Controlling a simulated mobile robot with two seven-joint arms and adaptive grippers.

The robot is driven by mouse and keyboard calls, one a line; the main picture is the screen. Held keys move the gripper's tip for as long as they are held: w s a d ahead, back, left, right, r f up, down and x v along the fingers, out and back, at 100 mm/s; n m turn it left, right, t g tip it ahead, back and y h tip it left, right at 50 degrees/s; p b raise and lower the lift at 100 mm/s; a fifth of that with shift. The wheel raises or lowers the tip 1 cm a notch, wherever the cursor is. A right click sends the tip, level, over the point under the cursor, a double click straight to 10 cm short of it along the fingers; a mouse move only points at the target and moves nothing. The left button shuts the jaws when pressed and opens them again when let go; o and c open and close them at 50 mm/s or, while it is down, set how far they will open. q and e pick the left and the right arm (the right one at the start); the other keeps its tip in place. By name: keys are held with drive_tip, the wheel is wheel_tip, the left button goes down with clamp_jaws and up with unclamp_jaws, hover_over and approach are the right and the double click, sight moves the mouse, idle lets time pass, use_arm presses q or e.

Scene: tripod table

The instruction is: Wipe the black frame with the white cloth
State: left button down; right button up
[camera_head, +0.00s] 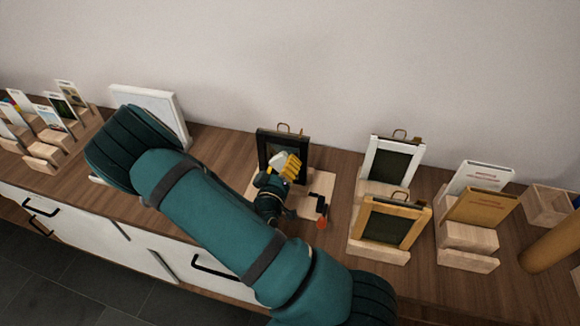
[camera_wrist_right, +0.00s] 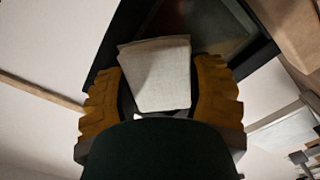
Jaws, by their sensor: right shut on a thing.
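The black frame (camera_head: 265,138) stands upright on a light wooden stand (camera_head: 312,182) near the middle of the counter. My right gripper (camera_head: 284,166), with yellow fingers, is in front of it and shut on the white cloth (camera_head: 275,159). In the right wrist view the folded white cloth (camera_wrist_right: 158,76) sits between the two yellow fingers. The black frame (camera_wrist_right: 256,56) is just beyond it there. Whether the cloth touches the frame I cannot tell. My arm and gripper hide the frame's lower part. My left gripper is not in view.
A white frame (camera_head: 371,157) and a wooden frame (camera_head: 366,219) stand on the right, with booklets (camera_head: 483,206) in wooden holders beyond them. A white panel (camera_head: 178,105) leans at the wall on the left. Cards (camera_head: 62,104) in wooden holders stand far left.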

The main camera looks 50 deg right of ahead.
sight(269, 157)
drive_tip(key=shift+w+a, duration=0.35)
drive_tip(key=shift+w, duration=0.35)
drive_tip(key=shift+w+a, duration=0.4)
drive_tip(key=shift+w, duration=0.25)
drive_tip(key=shift+w+a, duration=0.35)
drive_tip(key=shift+w, duration=0.35)
drive_tip(key=shift+w+d+r+p, duration=0.1)
drive_tip(key=shift+r+p, duration=0.05)
drive_tip(key=shift+p, duration=0.2)
drive_tip(key=shift+s+d, duration=0.5)
drive_tip(key=shift+s, duration=0.55)
drive_tip(key=shift+s+d, duration=0.55)
drive_tip(key=shift+s, duration=0.55)
drive_tip(key=shift+s+d, duration=0.5)
drive_tip(key=shift+s, duration=0.55)
drive_tip(key=shift+w+a, duration=0.55)
drive_tip(key=shift+w, duration=0.5)
drive_tip(key=shift+w+a, duration=0.5)
drive_tip(key=shift+w, duration=0.55)
drive_tip(key=shift+w+a, duration=0.55)
drive_tip(key=shift+w, duration=0.5)
drive_tip(key=shift+a, duration=0.1)
drive_tip(key=shift+v, duration=2.9)
drive_tip(key=shift+s, duration=0.1)
drive_tip(key=shift+v, duration=1.45)
